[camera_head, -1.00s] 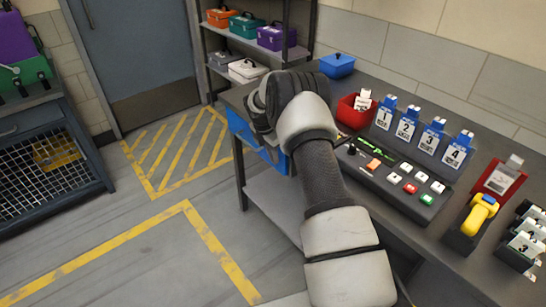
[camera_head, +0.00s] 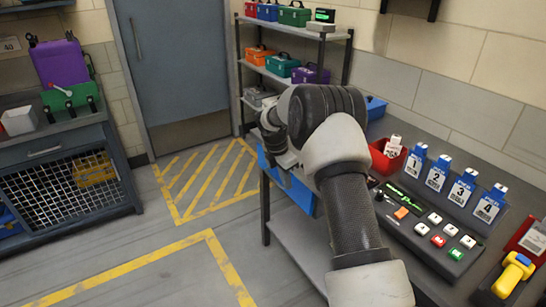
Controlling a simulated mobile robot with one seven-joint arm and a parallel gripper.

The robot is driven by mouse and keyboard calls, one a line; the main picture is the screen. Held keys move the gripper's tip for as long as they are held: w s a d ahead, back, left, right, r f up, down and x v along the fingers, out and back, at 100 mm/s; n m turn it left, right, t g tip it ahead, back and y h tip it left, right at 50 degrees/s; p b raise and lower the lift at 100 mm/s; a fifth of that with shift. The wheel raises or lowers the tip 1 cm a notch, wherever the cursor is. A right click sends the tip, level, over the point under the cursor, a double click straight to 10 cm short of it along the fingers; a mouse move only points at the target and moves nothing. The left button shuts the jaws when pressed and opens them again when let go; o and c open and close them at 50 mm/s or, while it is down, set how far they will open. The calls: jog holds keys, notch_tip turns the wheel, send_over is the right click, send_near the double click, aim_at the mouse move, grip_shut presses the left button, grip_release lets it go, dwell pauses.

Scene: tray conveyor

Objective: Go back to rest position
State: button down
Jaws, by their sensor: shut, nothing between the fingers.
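My arm rises from the bottom of the head view, bends at the elbow, and reaches to the left. My gripper (camera_head: 287,160) is at its far end, small and dark, above the left edge of the workbench (camera_head: 300,240). Its fingers are shut with nothing between them, and the fingertips are hard to make out. A blue panel-like thing (camera_head: 296,191) shows just below and behind it at the bench's edge. I cannot tell whether the two touch.
The bench holds a red bin (camera_head: 386,161), several numbered blue holders (camera_head: 438,174), a button panel (camera_head: 430,232) and a yellow-handled tool (camera_head: 512,275). Shelves with toolboxes (camera_head: 292,65) stand behind. A mesh-front cabinet (camera_head: 65,175) stands left. The marked floor (camera_head: 150,255) between is clear.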

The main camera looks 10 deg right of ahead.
jog(key=s+a+r+m+t, duration=0.1)
jog(key=s+r+m, duration=0.5)
jog(key=s+r, duration=0.45)
jog(key=s+a+r+m+t, duration=0.1)
jog(key=s+r+m, duration=0.5)
jog(key=r, duration=0.8)
jog(key=s+a+r+m+t+y, duration=0.1)
jog(key=s+m, duration=0.4)
jog(key=s, duration=0.7)
jog(key=s+a+r+m+t+y, duration=0.15)
jog(key=s+m, duration=0.45)
jog(key=s, duration=0.6)
notch_tip(320, 180, up, 15)
jog(key=p, duration=1.5)
jog(key=shift+w+d+f, duration=0.15)
jog(key=shift+w+d, duration=0.15)
jog(key=shift+d, duration=0.1)
